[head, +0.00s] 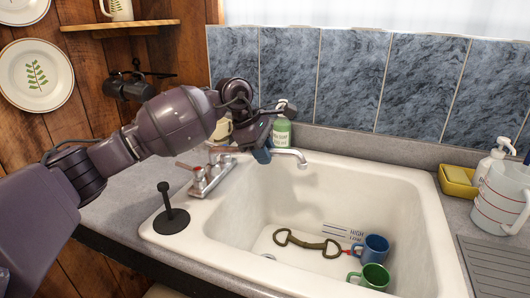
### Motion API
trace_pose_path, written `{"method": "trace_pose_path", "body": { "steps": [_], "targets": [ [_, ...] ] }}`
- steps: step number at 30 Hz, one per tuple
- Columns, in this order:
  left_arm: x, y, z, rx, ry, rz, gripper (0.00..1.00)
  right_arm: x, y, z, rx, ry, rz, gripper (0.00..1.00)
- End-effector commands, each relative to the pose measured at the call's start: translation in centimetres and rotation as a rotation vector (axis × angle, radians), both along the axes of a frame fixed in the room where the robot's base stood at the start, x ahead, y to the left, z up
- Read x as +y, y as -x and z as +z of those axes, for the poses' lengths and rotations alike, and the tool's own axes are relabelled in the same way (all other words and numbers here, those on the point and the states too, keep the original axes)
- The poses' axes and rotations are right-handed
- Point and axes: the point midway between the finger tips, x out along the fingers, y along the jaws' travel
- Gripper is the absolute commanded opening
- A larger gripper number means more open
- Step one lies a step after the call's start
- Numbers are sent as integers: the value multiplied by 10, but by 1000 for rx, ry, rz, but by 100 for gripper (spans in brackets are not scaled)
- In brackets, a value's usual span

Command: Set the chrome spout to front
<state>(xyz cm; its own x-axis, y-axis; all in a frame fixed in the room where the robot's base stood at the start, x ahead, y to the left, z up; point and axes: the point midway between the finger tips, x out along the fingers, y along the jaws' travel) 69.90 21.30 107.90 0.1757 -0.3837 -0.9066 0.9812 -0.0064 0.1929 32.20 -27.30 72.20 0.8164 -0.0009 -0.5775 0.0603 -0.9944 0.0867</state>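The chrome spout (290,153) belongs to the faucet (207,175) on the sink's left ledge. It reaches to the right over the basin, with its tip bent down near the back wall of the sink. My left gripper (262,154) is at the spout's middle, pointing down, and covers part of it. Whether the fingers touch the spout, or how far apart they are, I cannot tell. My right gripper is not in view.
A green bottle (282,132) stands behind the spout. A black upright stand (168,212) is on the left ledge. A yellow dish (457,182) and pitcher (500,200) stand right.

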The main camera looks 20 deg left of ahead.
Motion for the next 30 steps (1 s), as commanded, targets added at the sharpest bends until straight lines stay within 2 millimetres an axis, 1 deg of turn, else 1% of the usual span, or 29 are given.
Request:
{"method": "trace_pose_path", "body": {
  "steps": [1,3,10,14,20,30],
  "targets": [
    [0,0,0,0,0,0,8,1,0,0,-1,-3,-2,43],
    [0,0,0,0,0,0,0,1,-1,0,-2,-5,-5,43],
    [0,1,0,0,0,-3,0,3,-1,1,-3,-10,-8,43],
    [0,4,0,-1,0,-28,0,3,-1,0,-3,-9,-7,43],
    [3,19,0,-1,0,-124,0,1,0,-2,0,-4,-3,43],
    [12,54,-1,1,0,-356,0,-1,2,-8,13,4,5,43]
  ]
}}
